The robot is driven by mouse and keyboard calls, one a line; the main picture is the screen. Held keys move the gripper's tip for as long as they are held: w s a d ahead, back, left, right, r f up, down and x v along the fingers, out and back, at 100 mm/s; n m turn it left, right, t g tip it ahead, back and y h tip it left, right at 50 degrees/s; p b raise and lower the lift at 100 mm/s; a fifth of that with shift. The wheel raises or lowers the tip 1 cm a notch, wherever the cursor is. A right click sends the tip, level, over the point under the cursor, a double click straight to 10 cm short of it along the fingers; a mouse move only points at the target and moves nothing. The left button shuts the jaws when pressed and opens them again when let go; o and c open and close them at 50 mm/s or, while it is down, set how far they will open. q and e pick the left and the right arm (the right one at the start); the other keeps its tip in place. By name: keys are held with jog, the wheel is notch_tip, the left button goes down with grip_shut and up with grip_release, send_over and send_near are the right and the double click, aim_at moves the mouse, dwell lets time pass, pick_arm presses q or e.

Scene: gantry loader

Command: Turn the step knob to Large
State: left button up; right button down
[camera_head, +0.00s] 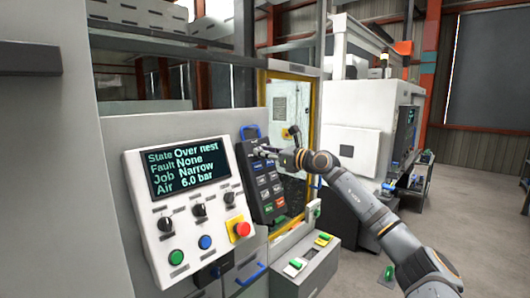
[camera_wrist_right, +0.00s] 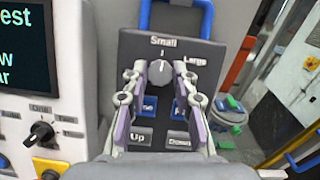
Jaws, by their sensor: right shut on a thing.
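The step knob (camera_wrist_right: 160,73) is a grey round knob near the top of a dark pendant panel (camera_wrist_right: 130,62). The label Small (camera_wrist_right: 163,41) is straight above it and the label Large (camera_wrist_right: 194,61) is to its upper right. The knob's pointer is too small to read surely. My right gripper (camera_wrist_right: 160,80) has its two fingers on either side of the knob and is shut on it. In the head view, my right gripper (camera_head: 266,153) is at the top of the pendant and hides the knob. My left gripper is not in view.
Left of the pendant is a control box with a display (camera_head: 188,171) reading Over nest, None, Narrow and 6.0 bar. It carries black knobs and a red stop button (camera_head: 241,229). A blue handle (camera_head: 250,131) tops the pendant. A yellow-framed door (camera_head: 312,120) stands behind.

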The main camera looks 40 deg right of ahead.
jog(key=m+h, duration=0.1)
jog(key=m, duration=0.1)
jog(key=shift+a+m+p, duration=0.1)
jog(key=shift+m+p, duration=0.25)
jog(key=shift+m, duration=0.05)
jog(key=shift+m+h, duration=0.6)
jog(key=shift+m, duration=0.5)
jog(key=m+h+b, duration=0.1)
jog(key=m, duration=0.1)
jog(key=m+h+b, duration=0.1)
jog(key=m, duration=0.2)
jog(key=shift+a+g, duration=0.15)
jog(key=shift+g, duration=0.15)
jog(key=shift+r+m+g+h+b, duration=0.15)
jog(key=shift+m+g+h+b, duration=0.25)
jog(key=shift+m, duration=1.6)
jog(key=c, duration=1.1)
grip_release()
jog(key=shift+o, duration=0.2)
